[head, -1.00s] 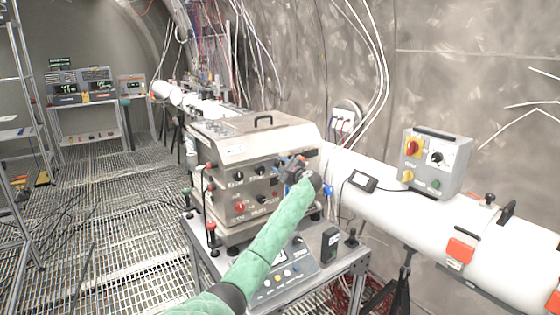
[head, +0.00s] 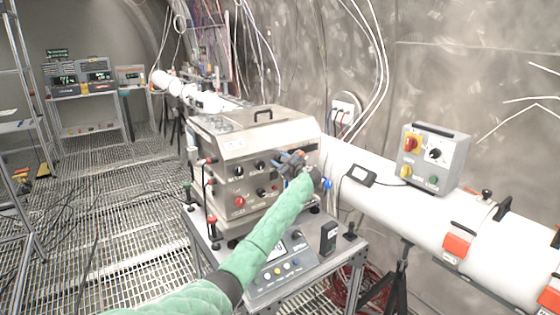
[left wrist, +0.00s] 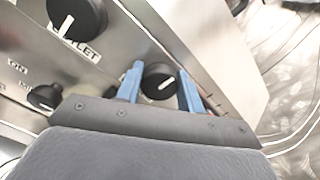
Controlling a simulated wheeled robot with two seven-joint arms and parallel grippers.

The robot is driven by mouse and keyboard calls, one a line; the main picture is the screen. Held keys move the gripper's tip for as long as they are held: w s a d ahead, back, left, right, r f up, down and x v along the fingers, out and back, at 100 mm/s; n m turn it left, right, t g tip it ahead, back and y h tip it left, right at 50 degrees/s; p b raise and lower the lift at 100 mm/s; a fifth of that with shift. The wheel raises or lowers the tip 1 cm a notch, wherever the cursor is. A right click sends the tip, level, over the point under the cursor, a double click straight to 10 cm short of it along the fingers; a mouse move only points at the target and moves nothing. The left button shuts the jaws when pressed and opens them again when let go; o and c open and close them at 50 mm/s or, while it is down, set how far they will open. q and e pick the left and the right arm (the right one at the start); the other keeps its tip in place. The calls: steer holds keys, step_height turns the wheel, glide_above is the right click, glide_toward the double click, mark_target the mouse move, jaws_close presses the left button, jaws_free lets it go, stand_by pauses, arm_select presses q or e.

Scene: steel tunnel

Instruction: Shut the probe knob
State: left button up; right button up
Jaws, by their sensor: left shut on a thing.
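The steel box machine (head: 250,150) stands on a cart, with black knobs and a red knob on its front panel. My left gripper (head: 290,160) is at the right part of that panel, its arm reaching up in a green sleeve. In the left wrist view, its two blue fingers (left wrist: 161,72) stand on either side of a small black knob (left wrist: 158,84) with a white pointer line, shut on it. I cannot read a label for this knob; in the head view the gripper hides it. My right gripper is not in view.
A larger black knob (left wrist: 76,16) labelled OUTLET and another small black knob (left wrist: 44,97) sit close by on the panel. A control console (head: 283,270) and a black box (head: 328,238) are on the cart. A white pipe (head: 390,205) runs behind on the right.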

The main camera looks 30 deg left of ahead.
arm_select(q)
steer(key=o, duration=1)
steer(key=shift+w+d+f, duration=0.1)
steer(key=shift+f, duration=0.05)
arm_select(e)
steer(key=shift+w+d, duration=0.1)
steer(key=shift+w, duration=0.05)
arm_select(q)
steer(key=shift+d, duration=0.1)
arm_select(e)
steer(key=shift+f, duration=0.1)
arm_select(q)
steer(key=shift+b+v, duration=1.65)
steer(key=shift+v, duration=2.15)
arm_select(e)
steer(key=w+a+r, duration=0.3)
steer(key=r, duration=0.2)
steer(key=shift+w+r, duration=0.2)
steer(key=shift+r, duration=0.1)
arm_select(q)
steer(key=shift+d+f, duration=0.1)
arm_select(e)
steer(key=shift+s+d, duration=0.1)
